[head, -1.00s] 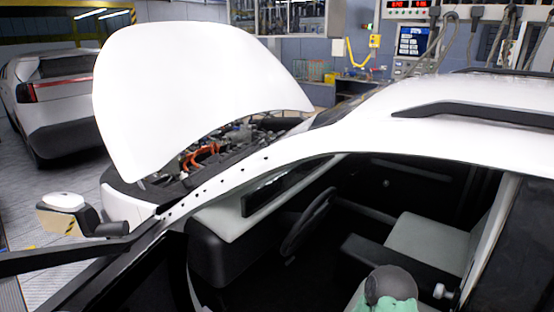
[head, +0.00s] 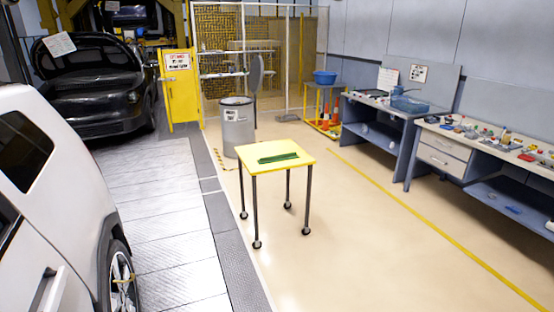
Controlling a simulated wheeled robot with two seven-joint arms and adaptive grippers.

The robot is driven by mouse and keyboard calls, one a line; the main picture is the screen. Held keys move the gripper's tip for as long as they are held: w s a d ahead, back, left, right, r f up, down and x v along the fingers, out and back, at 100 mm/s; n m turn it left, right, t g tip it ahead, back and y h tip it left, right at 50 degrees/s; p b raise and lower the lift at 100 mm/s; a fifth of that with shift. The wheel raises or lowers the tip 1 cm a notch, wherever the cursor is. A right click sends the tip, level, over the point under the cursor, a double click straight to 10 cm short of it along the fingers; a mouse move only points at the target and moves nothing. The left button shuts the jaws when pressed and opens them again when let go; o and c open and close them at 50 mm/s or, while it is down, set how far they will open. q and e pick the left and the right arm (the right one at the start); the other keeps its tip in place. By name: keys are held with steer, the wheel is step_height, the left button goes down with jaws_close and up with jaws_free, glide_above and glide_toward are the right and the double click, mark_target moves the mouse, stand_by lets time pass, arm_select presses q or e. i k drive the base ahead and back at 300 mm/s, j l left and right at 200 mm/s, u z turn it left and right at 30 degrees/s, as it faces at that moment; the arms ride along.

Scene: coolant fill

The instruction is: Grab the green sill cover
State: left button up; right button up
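A dark green flat strip (head: 278,158), which looks like the green sill cover, lies flat on top of a small yellow table (head: 262,148). The table has dark legs on casters and stands in the middle of the head view, some way off across the floor. Nothing touches the strip. Neither of my grippers shows in the head view.
A white car (head: 50,190) stands close on the left. A grey bin (head: 238,125) is behind the yellow table. Cluttered workbenches (head: 455,160) line the right wall. A yellow panel (head: 181,90) and a black car (head: 95,85) are farther back. The beige floor (head: 370,250) in front is clear.

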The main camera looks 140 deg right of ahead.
mark_target(290, 155)
steer(key=k+j+z, duration=0.15)
steer(key=z, duration=2.45)
steer(key=i+j+z, duration=0.1)
steer(key=z, duration=0.35)
steer(key=j+z, duration=0.1)
steer(key=z, duration=0.3)
steer(key=j+z, duration=0.1)
steer(key=z, duration=0.35)
steer(key=i+j+z, duration=0.1)
steer(key=z, duration=0.35)
steer(key=j+z, duration=0.1)
steer(key=z, duration=0.35)
steer(key=i+z, duration=0.15)
steer(key=i, duration=1.25)
steer(key=i+l+u, duration=0.2)
steer(key=i, duration=0.3)
steer(key=i+u, duration=0.25)
steer(key=i, duration=0.25)
steer(key=i+l+u, duration=0.2)
steer(key=i, duration=0.25)
steer(key=i+l+u, duration=0.25)
steer(key=i+l, duration=0.15)
